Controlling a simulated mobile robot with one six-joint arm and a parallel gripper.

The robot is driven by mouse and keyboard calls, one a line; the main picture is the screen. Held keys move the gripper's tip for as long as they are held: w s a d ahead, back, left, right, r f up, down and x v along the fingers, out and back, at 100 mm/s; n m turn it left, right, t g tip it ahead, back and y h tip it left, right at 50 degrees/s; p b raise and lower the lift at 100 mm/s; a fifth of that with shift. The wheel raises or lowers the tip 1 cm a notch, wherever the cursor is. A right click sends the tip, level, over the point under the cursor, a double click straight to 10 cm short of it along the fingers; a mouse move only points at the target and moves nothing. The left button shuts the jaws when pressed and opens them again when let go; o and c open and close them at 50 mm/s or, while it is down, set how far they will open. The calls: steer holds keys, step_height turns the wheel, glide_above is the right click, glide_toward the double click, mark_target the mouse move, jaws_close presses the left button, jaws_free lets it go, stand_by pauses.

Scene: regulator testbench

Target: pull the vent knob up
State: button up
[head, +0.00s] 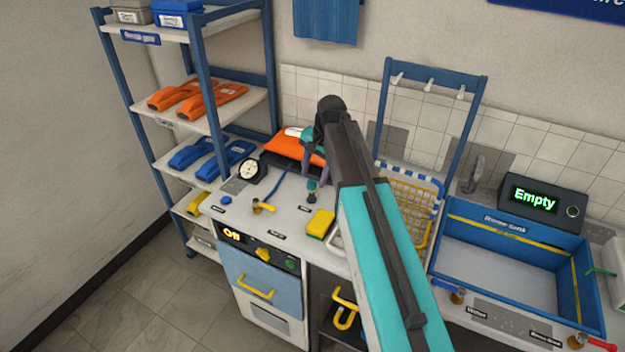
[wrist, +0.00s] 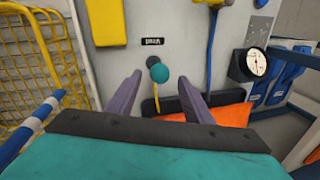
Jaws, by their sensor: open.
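The vent knob (head: 311,186) is a small teal ball on a dark stem, standing on the bench top. In the wrist view the knob (wrist: 159,73) shows beside the printed vent label (wrist: 152,42). My gripper (head: 314,163) is above the bench, just behind the knob in the head view. In the wrist view my gripper (wrist: 159,88) has its two purple fingers apart, with the knob between and slightly beyond the tips. Nothing is held. I cannot tell the exact height gap, and no contact shows.
An orange pouch (head: 292,146) lies behind the knob. A yellow sponge (head: 321,223) is in front. A wire rack (head: 418,203) and a blue sink (head: 583,285) are to the right.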

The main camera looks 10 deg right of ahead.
mark_target(312, 181)
steer(key=shift+p+x, duration=0.35)
steer(key=shift+x, duration=1.45)
